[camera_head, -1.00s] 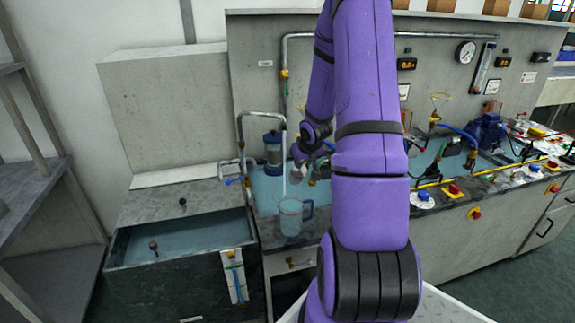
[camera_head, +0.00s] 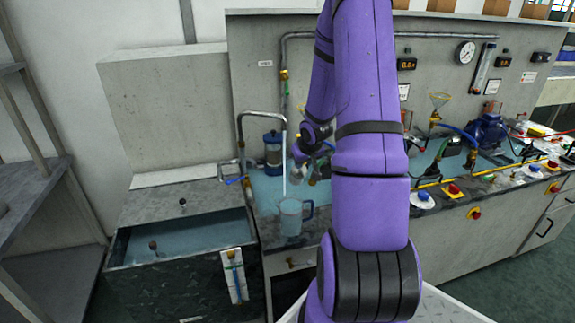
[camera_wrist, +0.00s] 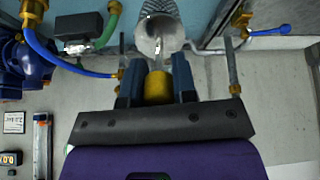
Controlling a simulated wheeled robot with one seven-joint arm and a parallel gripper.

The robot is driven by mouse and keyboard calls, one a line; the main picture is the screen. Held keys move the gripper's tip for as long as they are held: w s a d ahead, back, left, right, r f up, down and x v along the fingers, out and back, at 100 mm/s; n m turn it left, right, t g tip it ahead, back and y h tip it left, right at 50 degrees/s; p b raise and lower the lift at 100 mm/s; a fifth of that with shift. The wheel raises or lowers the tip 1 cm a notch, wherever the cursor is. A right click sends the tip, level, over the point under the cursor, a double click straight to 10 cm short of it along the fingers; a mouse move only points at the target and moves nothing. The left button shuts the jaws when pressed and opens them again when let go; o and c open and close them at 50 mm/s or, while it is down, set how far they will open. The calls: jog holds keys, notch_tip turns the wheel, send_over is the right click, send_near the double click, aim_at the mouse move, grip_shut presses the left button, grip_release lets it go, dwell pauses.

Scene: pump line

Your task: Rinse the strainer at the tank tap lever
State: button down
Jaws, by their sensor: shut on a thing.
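The strainer (camera_wrist: 160,35), a grey mesh cup with a pale round face, shows at the top middle of the wrist view. My gripper (camera_wrist: 158,80) is shut on the strainer's handle end, with a brass-coloured part (camera_wrist: 158,88) between the blue fingers. In the head view my gripper (camera_head: 312,165) is partly hidden behind my arm, and the strainer is hard to make out. The tank tap (camera_head: 262,113) is a bent grey pipe left of my gripper, with a pale stream (camera_head: 285,165) below its mouth. Its blue lever (camera_head: 236,181) is at the left.
A clear jug (camera_head: 291,218) stands below the stream. A blue-capped canister (camera_head: 272,152) stands behind it. An open water tank (camera_head: 190,240) is at left. Pumps (camera_head: 488,132), hoses and valves crowd the bench to the right.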

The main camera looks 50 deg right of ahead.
dwell(0.3)
jog(key=s+a+r, duration=0.2)
jog(key=s+r, duration=0.2)
jog(key=shift+s+a, duration=0.2)
dwell(0.4)
jog(key=shift+w, duration=0.1)
dwell(0.7)
